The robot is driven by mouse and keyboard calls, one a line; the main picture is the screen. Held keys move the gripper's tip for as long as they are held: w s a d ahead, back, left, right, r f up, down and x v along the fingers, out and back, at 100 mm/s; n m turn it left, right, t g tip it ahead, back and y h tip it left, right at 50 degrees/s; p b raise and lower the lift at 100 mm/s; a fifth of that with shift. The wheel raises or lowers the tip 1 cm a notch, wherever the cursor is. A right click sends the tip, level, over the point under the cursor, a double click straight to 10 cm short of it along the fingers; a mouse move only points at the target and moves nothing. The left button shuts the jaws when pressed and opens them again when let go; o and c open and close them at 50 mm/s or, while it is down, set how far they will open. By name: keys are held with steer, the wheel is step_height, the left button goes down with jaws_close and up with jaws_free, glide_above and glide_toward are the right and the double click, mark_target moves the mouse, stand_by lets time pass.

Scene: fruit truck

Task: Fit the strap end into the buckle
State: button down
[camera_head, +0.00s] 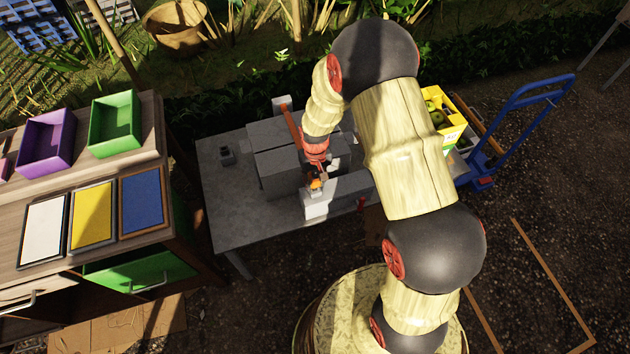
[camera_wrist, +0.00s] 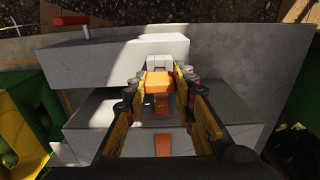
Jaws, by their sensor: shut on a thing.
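My gripper (camera_wrist: 160,85) is shut on an orange strap end (camera_wrist: 157,80), which sits between its fingertips in the wrist view. A light grey block-like piece, which looks like the buckle (camera_wrist: 166,62), lies just beyond the strap end. I cannot tell whether the two touch or overlap. More orange-brown strap (camera_wrist: 163,145) shows between the fingers, lower down. In the head view the strap (camera_head: 290,125) runs over the grey blocks, and my gripper (camera_head: 316,180) is low over the table beside them. My arm hides part of this area.
Grey blocks (camera_head: 275,135) stand on the grey table (camera_head: 235,210). A red-handled part (camera_wrist: 72,20) is on the near block's side. A yellow crate (camera_head: 447,132) and blue cart (camera_head: 530,95) stand right; a wooden cabinet stands left.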

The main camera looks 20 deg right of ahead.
mark_target(315, 181)
steer(key=shift+f+b, duration=0.4)
steer(key=shift+f, duration=0.4)
steer(key=c, duration=1.4)
jaws_free()
step_height(315, 181, up, 12)
steer(key=s+r+t, duration=0.2)
steer(key=s+r, duration=0.9)
steer(key=r, duration=0.3)
steer(key=s+r+t, duration=0.3)
steer(key=s+r, duration=0.8)
steer(key=r, duration=0.3)
steer(key=shift+r+t, duration=0.3)
steer(key=shift+r, duration=0.1)
